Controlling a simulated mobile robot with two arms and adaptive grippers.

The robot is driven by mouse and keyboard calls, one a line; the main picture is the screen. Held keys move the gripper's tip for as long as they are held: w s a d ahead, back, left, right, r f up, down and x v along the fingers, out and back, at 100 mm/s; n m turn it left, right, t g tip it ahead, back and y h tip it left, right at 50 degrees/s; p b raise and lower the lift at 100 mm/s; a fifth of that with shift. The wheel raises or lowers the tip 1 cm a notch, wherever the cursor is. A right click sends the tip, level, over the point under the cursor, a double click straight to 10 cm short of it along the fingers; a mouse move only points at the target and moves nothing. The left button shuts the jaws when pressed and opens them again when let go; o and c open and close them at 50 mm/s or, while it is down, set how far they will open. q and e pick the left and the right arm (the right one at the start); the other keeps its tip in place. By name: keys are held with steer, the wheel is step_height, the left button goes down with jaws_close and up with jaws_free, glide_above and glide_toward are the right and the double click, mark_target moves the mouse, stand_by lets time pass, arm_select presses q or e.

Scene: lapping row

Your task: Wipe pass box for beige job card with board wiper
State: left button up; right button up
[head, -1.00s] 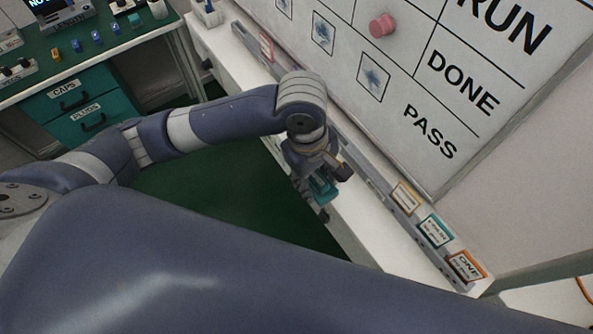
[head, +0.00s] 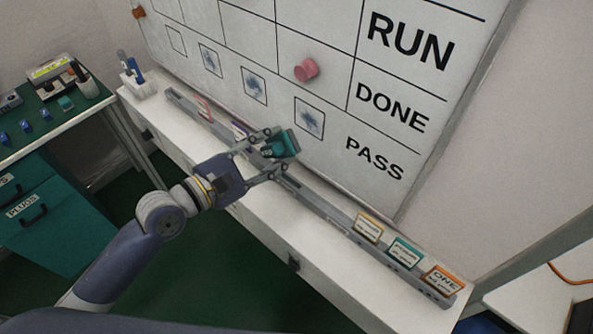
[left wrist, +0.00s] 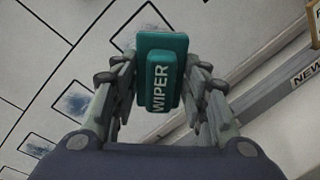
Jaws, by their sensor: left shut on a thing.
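My left gripper (head: 268,158) is shut on the teal board wiper (head: 283,145), held in front of the whiteboard's lower edge, above the rail. In the left wrist view the wiper (left wrist: 162,75) shows its WIPER lettering between the fingers. The PASS row has several boxes; three show blue smudges: a left one (head: 210,58), a middle one (head: 254,86) and a right one (head: 309,118), nearest the wiper. The far-left box (head: 176,40) looks nearly clean. A yellow-beige bordered card (head: 368,227) stands in the rail; I cannot tell whether it is the beige job card. My right gripper is out of view.
The rail (head: 330,212) on the white ledge also holds a red card (head: 204,106), a purple card (head: 240,130), a teal card (head: 405,252) and an orange card (head: 443,280). A pink magnet (head: 306,70) sits on the board. A pen holder (head: 137,84) stands at the ledge's left end.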

mark_target(295, 112)
arm_select(q)
steer(key=shift+w+d+r+n+t+y, duration=0.1)
steer(key=shift+w+r+n+t+y, duration=0.2)
steer(key=shift+w, duration=0.6)
steer(key=shift+w+d+r+n+t+h, duration=0.1)
steer(key=shift+w+t, duration=0.25)
steer(key=shift+w, duration=0.6)
steer(key=shift+w+r+n+t+y, duration=0.2)
steer(key=shift+w+t, duration=0.15)
steer(key=shift+w, duration=0.55)
steer(key=shift+x, duration=1)
